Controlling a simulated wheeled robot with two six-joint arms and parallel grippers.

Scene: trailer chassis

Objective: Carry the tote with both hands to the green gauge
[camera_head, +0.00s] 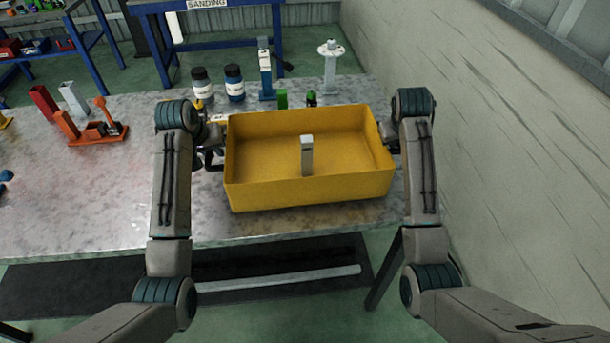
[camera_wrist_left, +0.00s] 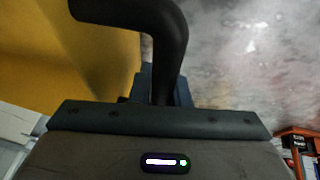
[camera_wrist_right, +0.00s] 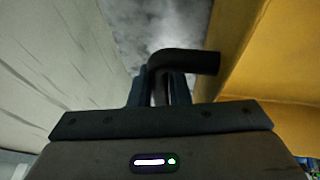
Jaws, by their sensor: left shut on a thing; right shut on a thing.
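The yellow tote (camera_head: 300,190) is over the right part of the table, with a grey upright block (camera_head: 307,155) inside. I cannot tell whether its base touches the tabletop. My left gripper (camera_head: 213,150) is shut on the black handle at the tote's left end; this handle shows in the left wrist view (camera_wrist_left: 172,40). My right gripper (camera_head: 388,137) is shut on the right-end handle, seen in the right wrist view (camera_wrist_right: 190,62). A small green block (camera_head: 282,98), perhaps the green gauge, stands just behind the tote's back wall, its lower part hidden.
Orange fixtures (camera_head: 95,130) are at left. A wall (camera_head: 500,150) rises at right. The table's left front (camera_head: 80,215) is clear.

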